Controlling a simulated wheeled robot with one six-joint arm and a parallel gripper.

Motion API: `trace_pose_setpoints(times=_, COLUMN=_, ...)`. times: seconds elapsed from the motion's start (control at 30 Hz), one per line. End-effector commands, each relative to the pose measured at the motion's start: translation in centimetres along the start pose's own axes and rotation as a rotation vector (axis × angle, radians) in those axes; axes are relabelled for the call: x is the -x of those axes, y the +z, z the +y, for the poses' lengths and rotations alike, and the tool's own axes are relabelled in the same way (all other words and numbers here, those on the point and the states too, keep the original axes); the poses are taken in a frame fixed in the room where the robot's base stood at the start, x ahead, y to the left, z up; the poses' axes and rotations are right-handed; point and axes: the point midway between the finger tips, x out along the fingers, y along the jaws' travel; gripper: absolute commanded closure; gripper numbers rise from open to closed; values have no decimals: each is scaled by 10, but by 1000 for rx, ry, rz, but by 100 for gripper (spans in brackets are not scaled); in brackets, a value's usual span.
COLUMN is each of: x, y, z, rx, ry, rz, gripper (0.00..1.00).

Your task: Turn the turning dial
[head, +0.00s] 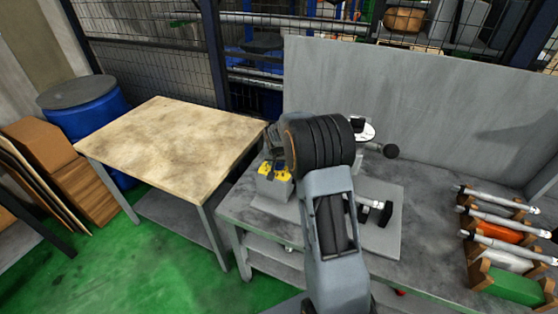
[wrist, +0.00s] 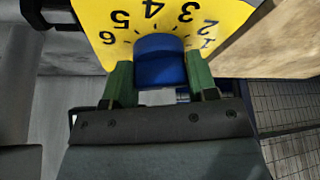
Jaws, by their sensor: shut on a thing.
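The turning dial (wrist: 160,58) is a blue round knob on a yellow plate (wrist: 105,18) in the wrist view. The plate carries black numbers around the knob, with 2, 3, 4, 5 and 6 readable. My gripper (wrist: 158,72) has two green fingers, one on each side of the knob, and is shut on it. The exact pointer setting cannot be made out. In the head view the yellow plate (head: 272,172) shows on the grey grinder (head: 270,188), left of my arm. My arm hides the gripper and the blue knob there.
The grinder stands on a grey workbench (head: 425,225) with a tall grey back panel (head: 400,95). Racks with metal shafts (head: 495,215) stand at the right. A wooden-topped table (head: 170,140) is at the left, with a blue barrel (head: 90,115) behind it. Green floor (head: 150,250) is clear in front.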

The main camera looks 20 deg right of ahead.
Motion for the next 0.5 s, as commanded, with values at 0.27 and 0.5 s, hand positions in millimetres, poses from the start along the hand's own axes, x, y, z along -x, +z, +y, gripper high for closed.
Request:
trace_pose_setpoints(times=0.27, x=-1, y=0, z=2, rx=215, ry=-92, rz=3, gripper=71)
trace_pose_setpoints(times=0.5, x=-5, y=1, z=2, rx=424, ry=-179, rz=4, gripper=71)
